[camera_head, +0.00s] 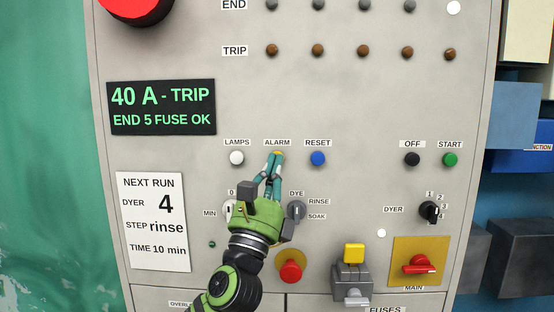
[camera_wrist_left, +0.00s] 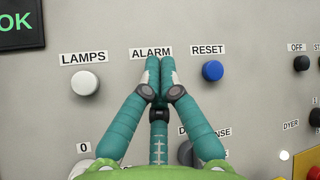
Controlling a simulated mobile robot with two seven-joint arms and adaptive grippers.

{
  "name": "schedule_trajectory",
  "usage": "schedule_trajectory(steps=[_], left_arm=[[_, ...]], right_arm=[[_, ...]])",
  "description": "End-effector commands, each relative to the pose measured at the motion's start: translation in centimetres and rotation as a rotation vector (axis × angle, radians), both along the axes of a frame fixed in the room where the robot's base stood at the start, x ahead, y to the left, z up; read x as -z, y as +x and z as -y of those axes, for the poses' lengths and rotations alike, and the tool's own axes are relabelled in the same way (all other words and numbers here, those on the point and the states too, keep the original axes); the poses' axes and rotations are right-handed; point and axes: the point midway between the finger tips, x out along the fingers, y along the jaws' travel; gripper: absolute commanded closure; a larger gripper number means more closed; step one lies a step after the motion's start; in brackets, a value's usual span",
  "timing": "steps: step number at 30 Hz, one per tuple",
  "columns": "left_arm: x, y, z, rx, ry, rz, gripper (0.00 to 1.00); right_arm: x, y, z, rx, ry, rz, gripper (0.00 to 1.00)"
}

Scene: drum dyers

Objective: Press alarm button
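The ALARM label (camera_head: 277,142) is on the grey panel, between the LAMPS and RESET labels; it also shows in the left wrist view (camera_wrist_left: 151,52). A thin yellow sliver, apparently the alarm button (camera_head: 277,153), shows just above my fingertips in the head view. The rest of it is hidden behind the fingers. My left gripper (camera_head: 276,158) has its teal fingertips together, with nothing seen between them. In the left wrist view its tips (camera_wrist_left: 160,62) lie right under the ALARM label. I cannot tell whether they touch the button. My right gripper is not in view.
A white LAMPS button (camera_head: 237,158) is to the left and a blue RESET button (camera_head: 318,158) to the right. A DYE selector knob (camera_head: 296,211) is close beside my gripper. A red mushroom button (camera_head: 290,270) sits below. A display (camera_head: 161,107) reads 40 A - TRIP.

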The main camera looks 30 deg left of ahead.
Motion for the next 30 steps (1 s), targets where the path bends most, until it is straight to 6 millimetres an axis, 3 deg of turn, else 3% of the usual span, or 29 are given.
schedule_trajectory(steps=[30], left_arm=[[0.0, 0.74, -0.45, 0.0, 0.0, 0.0, 1.0]], right_arm=[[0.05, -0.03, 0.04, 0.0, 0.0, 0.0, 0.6]])
